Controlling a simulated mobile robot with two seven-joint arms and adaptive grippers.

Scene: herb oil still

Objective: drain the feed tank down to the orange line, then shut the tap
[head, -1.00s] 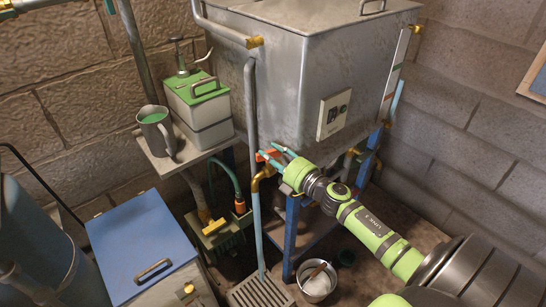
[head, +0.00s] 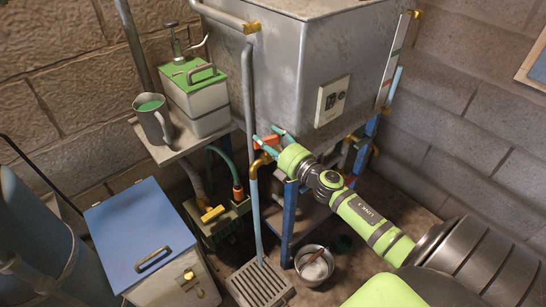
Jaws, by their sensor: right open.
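The feed tank (head: 275,75) is a large grey metal box on a blue stand. A level gauge strip (head: 393,62) runs down its right side; the liquid level and an orange line are too small to read for certain. The tap has an orange handle (head: 268,143) and a brass spout (head: 258,163) below the tank's lower left. A pale blue stream or tube (head: 256,215) runs from the spout down to the floor grate. My right gripper (head: 270,138) is open, with its teal fingertips at the orange handle; whether they touch it I cannot tell. My left gripper is not in view.
A floor grate (head: 259,284) lies below the spout, with a metal bucket (head: 314,265) to its right. A blue-lidded box (head: 140,235) stands at the lower left. A shelf holds a mug (head: 153,120) and a green-topped canister (head: 195,95).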

